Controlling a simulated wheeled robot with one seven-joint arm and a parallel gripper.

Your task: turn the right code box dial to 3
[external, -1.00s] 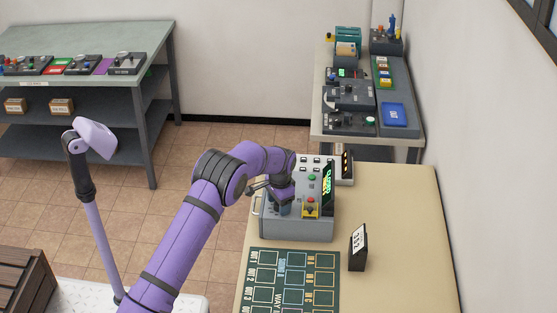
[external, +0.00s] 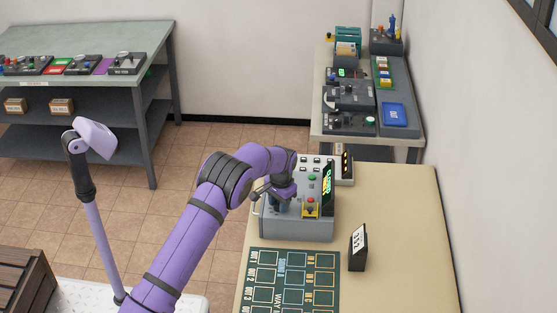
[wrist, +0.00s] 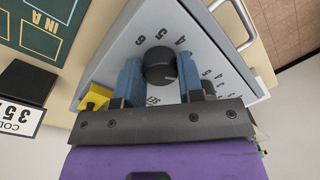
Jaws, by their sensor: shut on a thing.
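The grey code box (external: 268,228) stands on the tan table, with a green-lit display (external: 327,184) on its top. In the wrist view, a round black dial (wrist: 160,66) sits on the box's sloped grey face, with printed numbers such as 4, 5 and 6 around it. My gripper (wrist: 160,78) has its two blue fingers on either side of this dial, shut on it. A second ring of numbers (wrist: 208,78) shows to the right, partly hidden by a finger. I cannot read the dial's setting. My gripper (external: 283,207) is over the box's left part in the external view.
A yellow part with a red button (external: 310,208) is on the box, right of my gripper. A black card stand (external: 357,252) with a white code label is on the table to the right. A green marked mat (external: 292,280) lies in front.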

